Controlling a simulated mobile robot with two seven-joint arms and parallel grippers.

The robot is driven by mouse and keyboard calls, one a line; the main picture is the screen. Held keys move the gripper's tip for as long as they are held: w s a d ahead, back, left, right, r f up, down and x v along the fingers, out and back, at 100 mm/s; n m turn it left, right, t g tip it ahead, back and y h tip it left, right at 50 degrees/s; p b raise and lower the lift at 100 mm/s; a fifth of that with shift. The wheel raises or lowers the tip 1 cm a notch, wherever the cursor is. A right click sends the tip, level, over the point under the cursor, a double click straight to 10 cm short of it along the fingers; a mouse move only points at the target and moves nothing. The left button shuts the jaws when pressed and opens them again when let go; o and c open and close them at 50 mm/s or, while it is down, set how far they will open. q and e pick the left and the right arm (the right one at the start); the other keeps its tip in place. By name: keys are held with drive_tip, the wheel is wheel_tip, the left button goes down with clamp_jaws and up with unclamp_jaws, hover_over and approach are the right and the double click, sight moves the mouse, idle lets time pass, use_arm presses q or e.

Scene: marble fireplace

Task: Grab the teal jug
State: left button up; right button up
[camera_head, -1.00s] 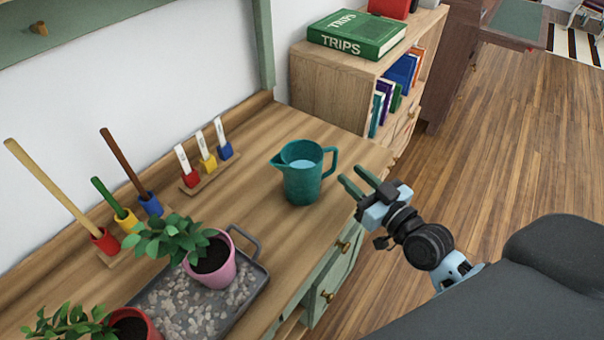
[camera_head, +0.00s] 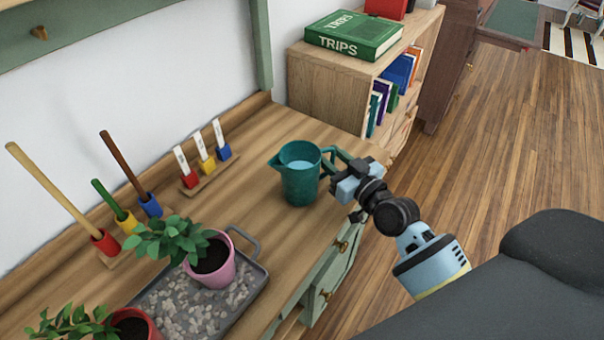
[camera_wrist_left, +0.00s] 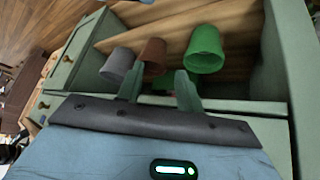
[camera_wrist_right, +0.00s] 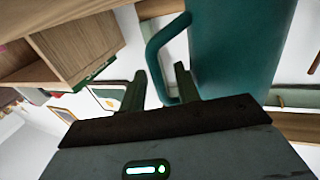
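The teal jug (camera_head: 300,183) stands upright near the right part of the wooden worktop, its spout to the left and its handle to the right. It holds something pale blue. My right gripper (camera_head: 338,162) is at the handle. In the right wrist view, the jug body (camera_wrist_right: 232,50) is close, and the handle lies between the two open fingers (camera_wrist_right: 160,78), with gaps visible beside it. My left gripper (camera_wrist_left: 159,82) is open and empty in the left wrist view, in front of several cups; it is out of the head view.
A grey tray (camera_head: 252,290) with pebbles and a pink plant pot (camera_head: 214,268) lies left of the jug. A holder with labelled coloured blocks (camera_head: 205,172) stands behind. A wooden bookcase (camera_head: 325,88) is beyond. A green cup (camera_wrist_left: 205,50) is in the left wrist view.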

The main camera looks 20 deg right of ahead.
clamp_jaws()
drive_tip(key=shift+r, duration=0.15)
drive_tip(key=shift+r, duration=0.2)
wheel_tip(320, 180, up, 4)
drive_tip(key=shift+f+p, duration=0.15)
drive_tip(key=shift+p, duration=0.4)
drive_tip(key=d+b+v, duration=0.1)
drive_tip(key=d+v, duration=0.1)
drive_tip(key=v, duration=1.4)
drive_tip(key=shift+w+r+b, duration=0.25)
drive_tip(key=shift+r+b, duration=0.05)
drive_tip(key=shift+r, duration=0.05)
drive_tip(key=shift+a, duration=0.1)
